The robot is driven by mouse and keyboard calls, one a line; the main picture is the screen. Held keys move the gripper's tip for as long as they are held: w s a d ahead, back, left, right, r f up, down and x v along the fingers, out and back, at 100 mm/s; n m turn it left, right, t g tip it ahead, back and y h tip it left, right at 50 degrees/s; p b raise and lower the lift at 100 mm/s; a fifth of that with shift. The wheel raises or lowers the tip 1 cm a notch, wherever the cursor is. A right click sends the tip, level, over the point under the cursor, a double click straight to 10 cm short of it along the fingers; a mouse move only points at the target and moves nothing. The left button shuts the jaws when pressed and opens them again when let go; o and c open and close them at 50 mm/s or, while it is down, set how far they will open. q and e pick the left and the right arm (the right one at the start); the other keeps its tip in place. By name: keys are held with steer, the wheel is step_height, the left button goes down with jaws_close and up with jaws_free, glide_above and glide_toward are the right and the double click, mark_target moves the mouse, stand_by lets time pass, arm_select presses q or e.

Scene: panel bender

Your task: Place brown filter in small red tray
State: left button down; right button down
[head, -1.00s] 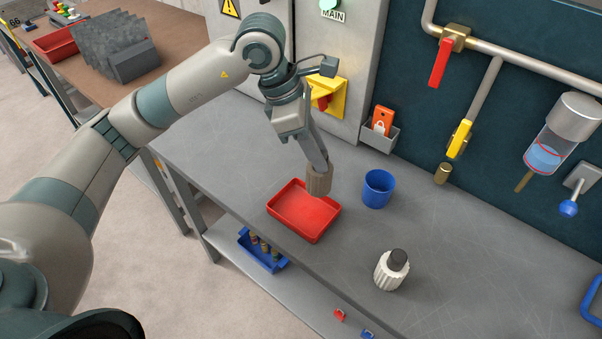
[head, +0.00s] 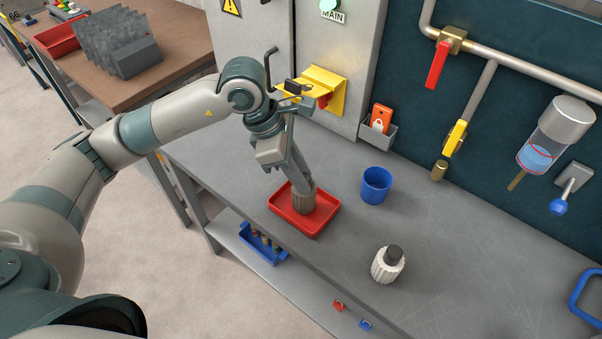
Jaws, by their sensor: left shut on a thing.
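The brown filter (head: 304,201) is a ribbed cylinder, upright inside the small red tray (head: 322,224) on the grey bench. Whether its base touches the tray floor I cannot tell. My left gripper (head: 299,184) is shut on the top of the brown filter, coming down from the upper left. The fingertips are partly hidden by the gripper body. My right gripper is not in view.
A blue cup (head: 376,186) stands right of the tray, and a white ribbed filter with a dark cap (head: 388,265) stands in front. A blue bin (head: 262,246) is on the lower shelf. The bench (head: 470,250) is clear to the right.

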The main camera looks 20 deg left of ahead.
arm_select(q)
steer(key=shift+f, duration=0.55)
steer(key=shift+f, duration=0.1)
steer(key=c, duration=1.5)
jaws_free()
steer(key=b+v, duration=0.4)
steer(key=v, duration=0.8)
steer(key=shift+a, duration=0.1)
